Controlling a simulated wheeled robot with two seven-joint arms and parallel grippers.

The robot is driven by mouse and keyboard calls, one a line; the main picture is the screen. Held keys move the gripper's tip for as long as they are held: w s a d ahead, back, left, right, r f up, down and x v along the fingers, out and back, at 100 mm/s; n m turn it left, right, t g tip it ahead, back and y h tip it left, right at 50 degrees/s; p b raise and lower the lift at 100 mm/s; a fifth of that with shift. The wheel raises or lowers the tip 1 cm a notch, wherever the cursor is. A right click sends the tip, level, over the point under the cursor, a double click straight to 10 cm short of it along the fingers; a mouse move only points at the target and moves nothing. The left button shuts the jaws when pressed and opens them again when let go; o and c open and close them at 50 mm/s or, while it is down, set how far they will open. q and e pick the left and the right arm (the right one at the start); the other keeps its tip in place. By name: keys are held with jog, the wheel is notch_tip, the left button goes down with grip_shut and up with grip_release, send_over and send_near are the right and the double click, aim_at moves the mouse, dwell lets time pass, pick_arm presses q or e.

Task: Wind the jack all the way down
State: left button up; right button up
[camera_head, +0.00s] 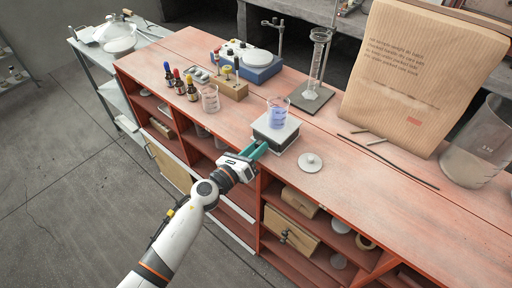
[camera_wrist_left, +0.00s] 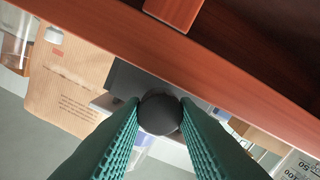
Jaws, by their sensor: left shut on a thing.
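The lab jack (camera_head: 277,137) stands near the front edge of the red bench, with a pale top plate. A glass beaker of blue liquid (camera_head: 277,113) stands upright on it. My left gripper (camera_head: 257,149) reaches in from the front, its teal fingers at the jack's front side. In the left wrist view the fingers (camera_wrist_left: 160,108) are shut on a round black knob (camera_wrist_left: 159,113). The knob is hidden by the fingers in the head view. The jack's dark body (camera_wrist_left: 126,78) shows behind the knob. My right gripper is not in view.
A round pale lid (camera_head: 310,162) lies just right of the jack. Dropper bottles (camera_head: 180,82), a small beaker (camera_head: 210,98) and a wooden block (camera_head: 232,90) stand to the left. A stand with a glass cylinder (camera_head: 318,60) is behind. The bench front edge is close below my gripper.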

pick_arm(q)
jog(key=o, duration=0.9)
jog(key=shift+o, duration=0.5)
